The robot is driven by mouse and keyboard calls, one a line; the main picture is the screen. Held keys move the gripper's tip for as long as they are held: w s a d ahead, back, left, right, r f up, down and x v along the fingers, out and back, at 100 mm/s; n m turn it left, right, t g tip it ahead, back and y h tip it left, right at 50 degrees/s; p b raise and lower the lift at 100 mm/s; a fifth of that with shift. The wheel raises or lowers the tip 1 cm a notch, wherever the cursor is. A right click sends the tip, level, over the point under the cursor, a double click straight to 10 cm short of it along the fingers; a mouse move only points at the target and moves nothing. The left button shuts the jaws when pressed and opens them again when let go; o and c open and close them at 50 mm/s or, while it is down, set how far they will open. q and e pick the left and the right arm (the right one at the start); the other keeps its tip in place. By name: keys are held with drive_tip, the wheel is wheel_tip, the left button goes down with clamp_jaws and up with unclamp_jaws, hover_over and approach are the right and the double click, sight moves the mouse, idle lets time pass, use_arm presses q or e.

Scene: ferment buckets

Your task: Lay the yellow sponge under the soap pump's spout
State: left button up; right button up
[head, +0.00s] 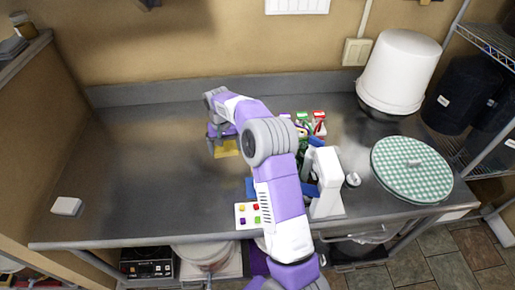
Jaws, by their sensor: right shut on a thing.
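The yellow sponge (228,149) is at the middle of the steel counter, partly hidden by my right gripper. My right gripper (214,146) is shut on the sponge; my arm comes from the front and bends over to the left. I cannot make out the soap pump or its spout for certain; my arm hides part of the counter. My left gripper is not in view.
A white upright device (326,184) and small red and green packs (318,117) crowd the counter right of my arm. A white bucket (401,72) and a checked round lid (412,168) are farther right. The counter's left (140,165) is mostly clear.

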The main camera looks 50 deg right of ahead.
sight(234, 141)
drive_tip(key=d, duration=0.2)
drive_tip(key=d+r+m, duration=0.1)
drive_tip(key=shift+d+r, duration=0.1)
drive_tip(key=shift+d, duration=0.25)
drive_tip(key=shift+s+d+f, duration=0.1)
drive_tip(key=shift+d+f, duration=0.1)
drive_tip(key=shift+d, duration=0.05)
wheel_tip(234, 141, down, 9)
drive_tip(key=shift+d+f+b, duration=0.1)
drive_tip(key=shift+f+b, duration=0.1)
drive_tip(key=shift+b, duration=0.4)
drive_tip(key=shift+f, duration=0.15)
drive_tip(key=o, duration=0.7)
